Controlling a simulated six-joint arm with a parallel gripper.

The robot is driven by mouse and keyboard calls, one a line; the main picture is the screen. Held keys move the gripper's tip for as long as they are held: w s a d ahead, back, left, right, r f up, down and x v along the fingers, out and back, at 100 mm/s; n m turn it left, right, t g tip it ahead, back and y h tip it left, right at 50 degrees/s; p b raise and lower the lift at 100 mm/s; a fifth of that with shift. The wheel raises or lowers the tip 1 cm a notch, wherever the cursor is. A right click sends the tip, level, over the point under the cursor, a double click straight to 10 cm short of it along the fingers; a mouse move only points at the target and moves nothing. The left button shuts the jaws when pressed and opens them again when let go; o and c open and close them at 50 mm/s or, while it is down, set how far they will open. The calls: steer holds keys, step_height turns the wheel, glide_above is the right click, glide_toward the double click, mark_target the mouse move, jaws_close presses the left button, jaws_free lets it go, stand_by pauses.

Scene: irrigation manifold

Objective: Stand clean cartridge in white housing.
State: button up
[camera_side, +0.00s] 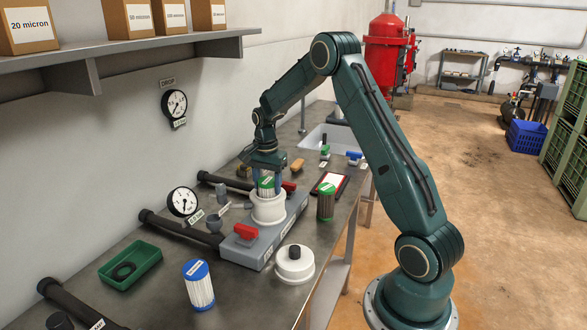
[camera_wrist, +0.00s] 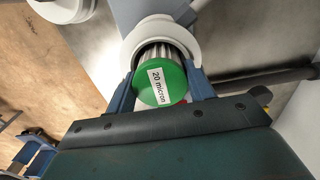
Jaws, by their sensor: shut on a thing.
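The cartridge (camera_side: 266,183) has a green cap and pale pleats. In the wrist view its cap (camera_wrist: 160,85) reads "20 micron". My gripper (camera_side: 267,170) is shut on it just below the cap; the fingers (camera_wrist: 160,92) lie on both sides. The white housing (camera_side: 268,211) stands open on the grey manifold block. In the wrist view its rim (camera_wrist: 160,28) surrounds the pleats, and the lower cartridge appears to be inside. The cap and upper pleats stand above the rim. How deep the bottom sits is hidden.
A brownish green-capped cartridge (camera_side: 325,203) stands right of the housing. A blue-capped white cartridge (camera_side: 199,287) and a white lid (camera_side: 294,265) stand in front. A red-handled valve (camera_side: 245,233) is near the housing. A green tray (camera_side: 130,266) holds dark rings.

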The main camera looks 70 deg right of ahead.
steer(key=shift+f, duration=0.4)
steer(key=shift+s+f, duration=0.1)
steer(key=shift+f, duration=0.25)
steer(key=o, duration=1.3)
steer(key=shift+s, duration=0.1)
steer(key=shift+o, duration=0.2)
steer(key=shift+d+r, duration=0.1)
steer(key=shift+r, duration=0.7)
step_height(320, 180, up, 12)
steer(key=shift+w, duration=0.2)
